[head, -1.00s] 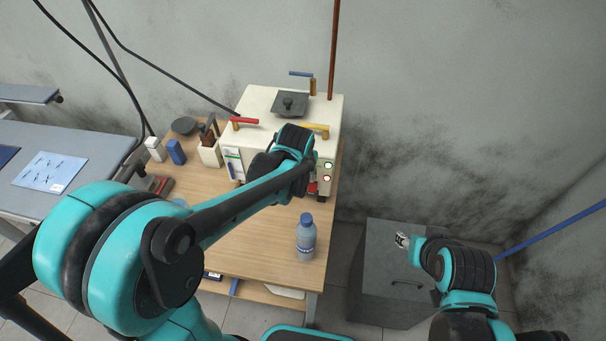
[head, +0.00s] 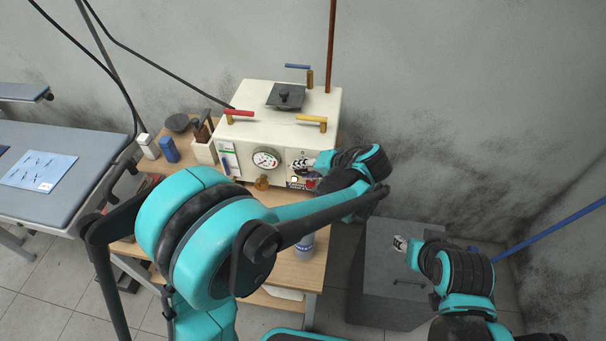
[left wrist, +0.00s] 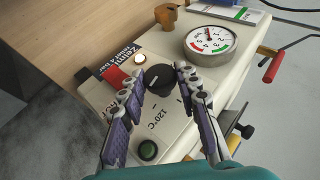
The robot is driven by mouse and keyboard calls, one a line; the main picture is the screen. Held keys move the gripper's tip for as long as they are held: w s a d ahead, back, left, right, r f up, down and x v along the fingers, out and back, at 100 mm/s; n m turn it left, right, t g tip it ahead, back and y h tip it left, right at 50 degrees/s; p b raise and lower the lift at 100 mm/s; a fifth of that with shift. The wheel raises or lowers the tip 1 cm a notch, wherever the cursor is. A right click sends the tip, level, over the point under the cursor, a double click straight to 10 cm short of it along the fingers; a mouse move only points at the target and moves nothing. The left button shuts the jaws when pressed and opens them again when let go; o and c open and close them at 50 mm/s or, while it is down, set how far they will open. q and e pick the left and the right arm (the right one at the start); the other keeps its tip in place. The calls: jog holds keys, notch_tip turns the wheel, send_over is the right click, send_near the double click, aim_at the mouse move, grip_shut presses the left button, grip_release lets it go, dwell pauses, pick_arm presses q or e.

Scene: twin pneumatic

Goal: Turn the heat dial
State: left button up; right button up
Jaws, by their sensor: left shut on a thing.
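The heat dial is a black knob (left wrist: 159,77) with a white pointer line on the front panel of the cream machine (head: 250,98). A "120°C" label is printed beside it in the left wrist view. My left gripper (left wrist: 158,84) has a fingertip on either side of the knob and is shut on it. In the head view my left gripper (head: 303,164) is at the right part of the machine's front, and its fingers and arm hide the dial there. My right gripper (head: 401,243) is over the grey cabinet, partly visible, far from the dial.
A pressure gauge (left wrist: 210,44), a lit lamp (left wrist: 139,59) and a green button (left wrist: 148,150) are near the dial. Red (head: 238,113) and yellow (head: 311,119) handles are on the machine's top. A bottle (head: 305,246) stands on the wooden table, partly behind my left arm.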

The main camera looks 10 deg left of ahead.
pick_arm(q)
jog(key=shift+d+f+m+t+y+b, duration=0.1)
jog(key=shift+f+m+t+y+b, duration=0.25)
jog(key=shift+m+t+y+b, duration=1.15)
jog(key=shift+a+f+m+t+y+b, duration=0.1)
jog(key=shift+f+m+t+y+b, duration=0.35)
jog(key=shift+y+b, duration=1.95)
jog(key=shift+d+f+m+t+y+b, duration=0.15)
jog(key=shift+m+t+y+b, duration=0.85)
jog(key=shift+y, duration=1.8)
jog(key=shift+m, duration=0.25)
jog(key=o, duration=1.1)
jog(key=shift+o, duration=0.2)
jog(key=v, duration=1.2)
jog(key=shift+f, duration=0.1)
